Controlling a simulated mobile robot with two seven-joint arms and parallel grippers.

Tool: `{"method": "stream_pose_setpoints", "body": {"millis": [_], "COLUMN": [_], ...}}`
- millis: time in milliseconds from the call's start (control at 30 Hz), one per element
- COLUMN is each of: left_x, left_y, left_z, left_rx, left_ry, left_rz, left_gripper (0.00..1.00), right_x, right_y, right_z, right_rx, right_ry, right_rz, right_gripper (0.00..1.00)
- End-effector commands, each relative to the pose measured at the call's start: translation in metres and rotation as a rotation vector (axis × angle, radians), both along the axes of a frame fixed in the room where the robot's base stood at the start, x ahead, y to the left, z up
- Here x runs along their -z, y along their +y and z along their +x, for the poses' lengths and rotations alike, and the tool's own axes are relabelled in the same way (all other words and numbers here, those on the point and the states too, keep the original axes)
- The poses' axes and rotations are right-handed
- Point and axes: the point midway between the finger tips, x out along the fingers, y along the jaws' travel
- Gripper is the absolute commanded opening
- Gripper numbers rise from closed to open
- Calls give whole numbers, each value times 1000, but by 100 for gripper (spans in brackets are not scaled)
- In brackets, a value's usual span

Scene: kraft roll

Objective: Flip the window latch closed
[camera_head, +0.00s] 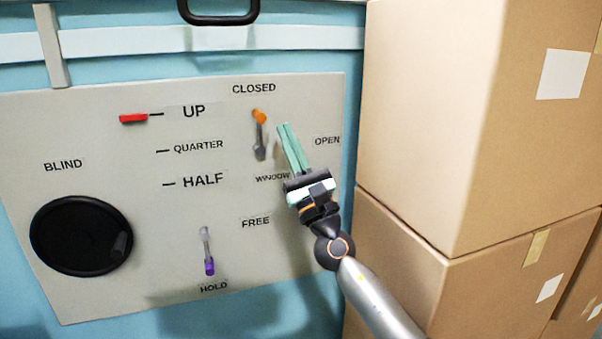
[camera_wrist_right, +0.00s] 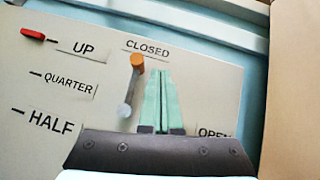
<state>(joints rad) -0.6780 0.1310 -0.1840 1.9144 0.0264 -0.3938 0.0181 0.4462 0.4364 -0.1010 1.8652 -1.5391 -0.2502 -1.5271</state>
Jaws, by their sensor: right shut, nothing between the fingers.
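The window latch (camera_head: 259,133) is a grey lever with an orange tip on the grey panel (camera_head: 110,290). Its orange tip points up, just under the CLOSED label, and its grey end is below. It also shows in the right wrist view (camera_wrist_right: 131,88), upright with a slight tilt, tip near CLOSED. My right gripper (camera_head: 284,126) has green fingers pressed together with nothing between them. The fingertips are just right of the latch's orange tip, also in the right wrist view (camera_wrist_right: 158,74). I cannot tell whether they touch it. My left gripper is not in view.
The panel also carries a red marker (camera_head: 133,118) at UP, a black round blind knob (camera_head: 80,236) and a purple-tipped lever (camera_head: 208,252) pointing to HOLD. Stacked cardboard boxes (camera_head: 440,110) stand close on the right. A black handle (camera_head: 219,17) is above.

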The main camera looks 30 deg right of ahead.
Motion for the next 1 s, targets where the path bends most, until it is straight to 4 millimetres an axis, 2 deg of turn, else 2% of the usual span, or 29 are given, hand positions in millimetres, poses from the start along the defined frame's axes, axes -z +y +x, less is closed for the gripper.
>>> {"method": "stream_pose_setpoints", "body": {"millis": [33,100,367,600,1000], "left_x": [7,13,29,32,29], "left_y": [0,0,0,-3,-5], "left_z": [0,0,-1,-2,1], "left_rx": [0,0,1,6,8], "left_ry": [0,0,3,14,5], "left_rz": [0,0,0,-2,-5], "left_gripper": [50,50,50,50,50], "right_x": [13,25,53,59,59], "right_y": [0,1,2,2,2], "right_z": [-9,-20,-52,-62,-62], "right_rx": [0,-1,0,0,0], "right_ry": [3,3,2,-1,0], "right_rz": [-1,-1,0,0,0], "right_gripper": [0,0,0,0,0]}}
